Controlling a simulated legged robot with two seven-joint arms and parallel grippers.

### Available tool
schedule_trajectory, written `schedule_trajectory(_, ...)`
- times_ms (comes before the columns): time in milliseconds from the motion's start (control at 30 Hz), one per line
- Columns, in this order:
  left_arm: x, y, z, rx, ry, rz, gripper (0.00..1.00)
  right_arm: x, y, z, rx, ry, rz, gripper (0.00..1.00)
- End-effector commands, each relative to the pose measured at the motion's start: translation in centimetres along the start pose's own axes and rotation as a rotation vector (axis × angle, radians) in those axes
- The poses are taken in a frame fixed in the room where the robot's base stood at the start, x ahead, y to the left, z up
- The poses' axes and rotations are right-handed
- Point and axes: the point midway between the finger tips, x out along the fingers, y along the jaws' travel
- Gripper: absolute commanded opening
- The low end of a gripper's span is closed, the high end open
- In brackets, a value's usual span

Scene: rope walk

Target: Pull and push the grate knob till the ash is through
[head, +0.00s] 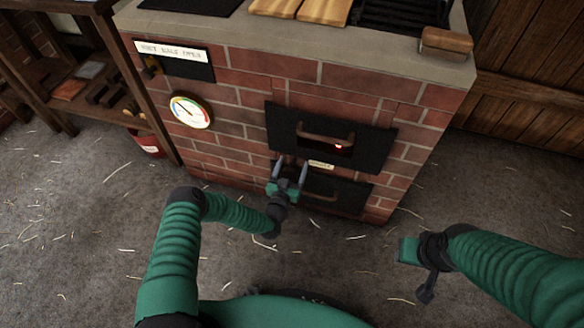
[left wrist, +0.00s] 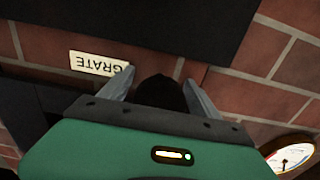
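The brick furnace (head: 240,100) stands in front of me. A small GRATE label (head: 321,165) sits between its two dark doors, and it also shows upside down in the left wrist view (left wrist: 99,63). My left gripper (head: 291,166) is at the brick face just left of that label. In the left wrist view its two fingers (left wrist: 158,78) stand apart, one on each side of a dark round knob (left wrist: 160,94). I cannot make out firm contact. My right gripper (head: 418,268) is away from the furnace; its finger opening is unclear.
The upper door (head: 280,125) has a handle and a small red glow; the lower door (head: 340,195) is below it. A round gauge (head: 191,112) is on the left. Shelves (head: 90,95) and a red bucket (head: 150,144) stand left. Straw-strewn floor (head: 80,220) is open.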

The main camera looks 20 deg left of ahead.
Motion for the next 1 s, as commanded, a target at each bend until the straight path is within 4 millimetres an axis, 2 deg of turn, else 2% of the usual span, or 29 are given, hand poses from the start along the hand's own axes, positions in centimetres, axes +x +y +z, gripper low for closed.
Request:
schedule_trajectory(267,-0.2,0.0,0.0,0.0,-0.001,0.001,0.71,-0.1,0.0,0.0,0.0,0.0,0.0,0.36)
schedule_trajectory(367,-1.2,0.1,-0.2,0.0,-0.003,0.001,0.71,-0.9,0.0,-0.2,0.0,0.0,0.0,0.36)
schedule_trajectory(467,-3.3,0.1,-0.6,-0.001,-0.003,0.002,0.71,-2.1,0.0,-0.5,0.0,0.0,0.0,0.36)
schedule_trajectory(800,-13.2,0.1,-0.3,-0.001,-0.005,0.002,0.71,-6.0,0.0,-1.4,0.0,0.0,0.0,0.36)
schedule_trajectory(900,-15.2,0.1,-0.2,-0.001,-0.004,0.002,0.71,-6.5,0.0,-1.5,0.0,0.0,0.0,0.36)
schedule_trajectory(1000,-16.4,0.1,0.0,-0.001,-0.003,0.002,0.71,-6.7,0.0,-1.6,0.0,0.0,0.0,0.36)
